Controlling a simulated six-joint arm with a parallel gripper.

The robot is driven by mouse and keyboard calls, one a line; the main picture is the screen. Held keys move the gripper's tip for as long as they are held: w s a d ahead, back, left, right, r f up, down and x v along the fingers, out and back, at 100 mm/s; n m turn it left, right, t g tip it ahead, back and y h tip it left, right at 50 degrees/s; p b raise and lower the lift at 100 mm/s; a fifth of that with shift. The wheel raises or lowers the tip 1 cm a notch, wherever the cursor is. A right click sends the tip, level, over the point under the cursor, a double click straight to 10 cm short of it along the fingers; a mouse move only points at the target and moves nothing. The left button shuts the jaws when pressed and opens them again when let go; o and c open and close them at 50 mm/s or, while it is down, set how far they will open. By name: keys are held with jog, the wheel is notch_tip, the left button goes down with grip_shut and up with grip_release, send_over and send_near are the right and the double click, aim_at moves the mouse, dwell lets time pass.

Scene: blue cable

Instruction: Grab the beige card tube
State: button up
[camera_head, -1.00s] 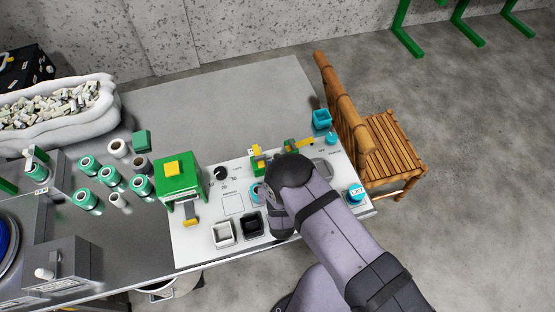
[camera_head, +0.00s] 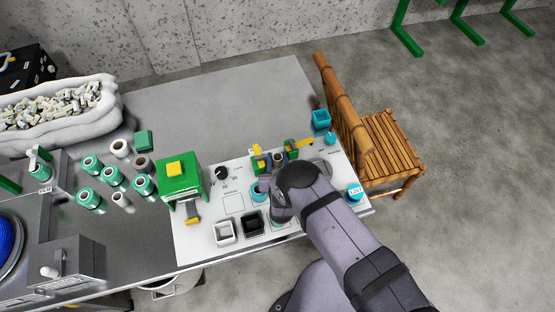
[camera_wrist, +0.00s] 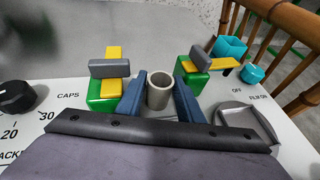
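The beige card tube (camera_wrist: 159,91) stands upright between my two blue fingers in the wrist view, its open rim facing up. It also shows in the head view (camera_head: 278,159), just beyond my wrist. My gripper (camera_wrist: 160,96) has one finger on each side of the tube, close to its wall. I cannot tell whether the fingers touch it or leave thin gaps. The tube's lower end is partly hidden, so I cannot tell whether it rests on the panel.
Green-and-yellow blocks flank the tube at left (camera_wrist: 108,85) and right (camera_wrist: 195,77). A black knob (camera_wrist: 15,97) sits on the white panel. Teal containers (camera_head: 321,119) stand near the wooden chair (camera_head: 385,145). Several spools (camera_head: 112,176) stand at left, past a green box (camera_head: 179,184).

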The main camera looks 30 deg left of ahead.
aim_at(278, 158)
jog(key=c, duration=0.7)
jog(key=shift+o, duration=0.2)
jog(key=shift+r, duration=0.1)
notch_tip(278, 158, up, 10)
jog(key=p, duration=0.7)
